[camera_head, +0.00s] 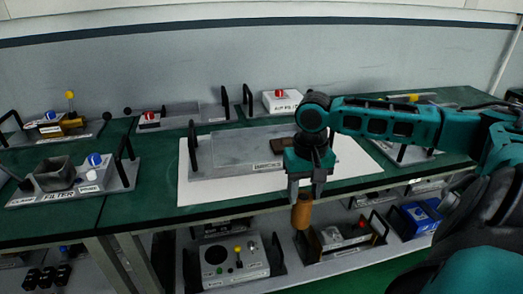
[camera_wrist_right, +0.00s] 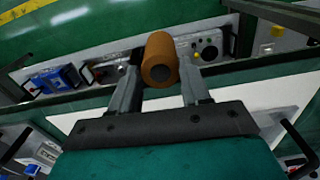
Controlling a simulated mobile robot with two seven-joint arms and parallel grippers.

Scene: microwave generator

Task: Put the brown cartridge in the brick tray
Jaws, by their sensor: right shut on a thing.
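The brown cartridge (camera_head: 302,212) is an orange-brown cylinder in my right gripper (camera_head: 307,192). It hangs upright below the fingers, in front of the bench's front edge and above the lower shelf. In the right wrist view the cartridge (camera_wrist_right: 160,60) sits between the fingertips of the right gripper (camera_wrist_right: 160,80), its round end with a dark centre facing the camera. My left gripper is not in view.
The lower shelf holds a white control box (camera_head: 222,256), a unit with a red knob (camera_head: 347,234) and a blue box (camera_head: 420,216). On the bench, a filter unit (camera_head: 100,180) stands left and a white air-filter box (camera_head: 281,101) stands behind. Upright black handles stick up around them.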

